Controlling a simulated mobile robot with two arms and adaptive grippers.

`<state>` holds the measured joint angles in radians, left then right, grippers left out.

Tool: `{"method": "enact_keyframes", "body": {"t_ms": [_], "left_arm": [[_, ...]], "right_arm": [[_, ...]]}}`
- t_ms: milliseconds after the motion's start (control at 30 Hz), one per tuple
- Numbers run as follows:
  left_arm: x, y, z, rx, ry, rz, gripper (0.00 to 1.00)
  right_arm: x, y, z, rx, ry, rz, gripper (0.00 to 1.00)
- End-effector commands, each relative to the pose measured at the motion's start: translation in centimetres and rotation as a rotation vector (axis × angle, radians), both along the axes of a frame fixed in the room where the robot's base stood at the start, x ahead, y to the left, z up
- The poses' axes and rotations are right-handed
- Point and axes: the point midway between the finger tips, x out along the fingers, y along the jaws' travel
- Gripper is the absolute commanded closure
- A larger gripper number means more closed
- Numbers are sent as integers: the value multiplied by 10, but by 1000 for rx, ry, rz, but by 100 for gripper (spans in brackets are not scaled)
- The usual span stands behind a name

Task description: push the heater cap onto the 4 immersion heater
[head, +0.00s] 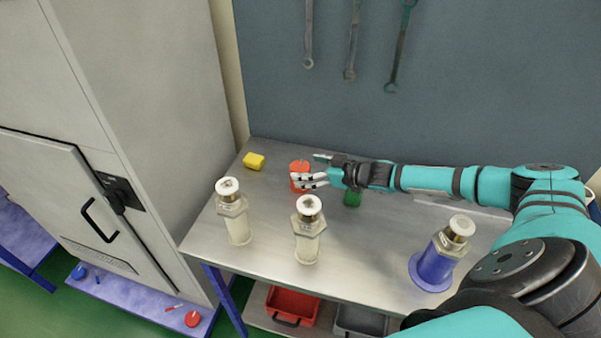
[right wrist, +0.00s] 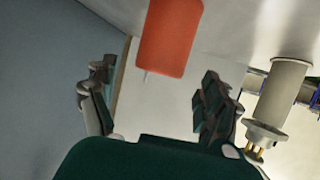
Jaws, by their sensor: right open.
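An orange-red cap (head: 299,168) stands on the metal bench, towards its back. My right gripper (head: 312,181) reaches in from the right with its fingers pointing at the cap. The fingers partly cover the cap in the head view. In the right wrist view the cap (right wrist: 168,38) lies ahead between the two spread fingers (right wrist: 152,108), with gaps on both sides. Pale immersion heaters with metal tops stand upright at front left (head: 236,215) and front middle (head: 307,242). Another heater (head: 458,230) at the right has a blue cap (head: 435,264) around its lower part. No number markings are readable.
A yellow cap (head: 253,161) lies at the bench's back left. A green cap (head: 352,198) is partly behind my right arm. Wrenches (head: 352,45) hang on the grey-blue panel. A grey cabinet (head: 120,130) is at the left. A red bin (head: 292,305) sits below the bench.

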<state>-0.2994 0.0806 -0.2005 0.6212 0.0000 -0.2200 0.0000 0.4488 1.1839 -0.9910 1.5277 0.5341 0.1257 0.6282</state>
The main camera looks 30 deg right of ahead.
Motion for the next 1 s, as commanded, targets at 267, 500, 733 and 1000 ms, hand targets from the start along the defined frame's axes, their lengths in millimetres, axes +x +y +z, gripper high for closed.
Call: {"method": "enact_keyframes", "body": {"t_ms": [267,500,733,1000], "left_arm": [[0,0,14,0,0,0,21],[0,0,13,0,0,0,21],[0,0,13,0,1,1,21],[-1,0,13,0,1,1,21]], "right_arm": [[29,11,-11,1,-2,0,17],[30,12,-14,0,-1,0,17],[30,12,-14,0,-1,0,44],[30,12,-13,0,-1,0,75]]}}
